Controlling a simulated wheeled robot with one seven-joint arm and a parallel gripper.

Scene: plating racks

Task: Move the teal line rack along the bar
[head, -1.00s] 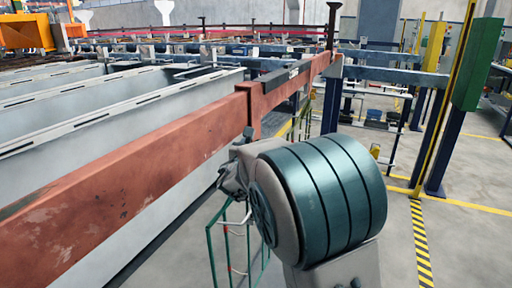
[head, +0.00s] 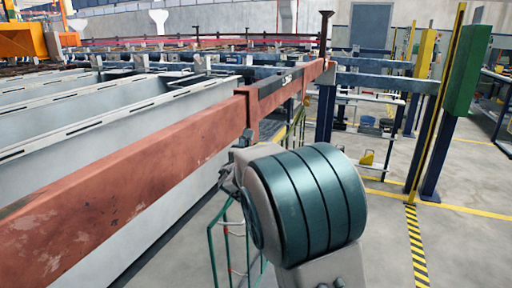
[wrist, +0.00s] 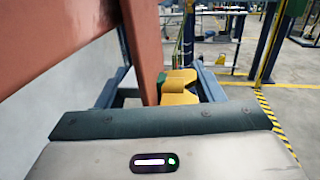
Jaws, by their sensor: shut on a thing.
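The teal line rack is a thin green frame (head: 212,250) hanging below the long rusty-red bar (head: 130,185) on its right side. A copper-coloured hanger (head: 249,105) with a dark knob sits over the bar above it. My gripper is mostly hidden behind my arm's teal-banded joint in the head view. In the wrist view my gripper (wrist: 178,88) has blue-grey fingers and yellow pads, close against a flat red-brown strip (wrist: 140,50). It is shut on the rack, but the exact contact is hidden. The bar (wrist: 60,35) fills the upper left there.
Open grey tanks (head: 110,125) stand left of the bar. A blue post (head: 325,112) stands under its far end, with a dark upright (head: 325,32) on top. Yellow and green posts (head: 467,70) stand at the right. The floor right of my arm is clear, with yellow-black tape (head: 416,250).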

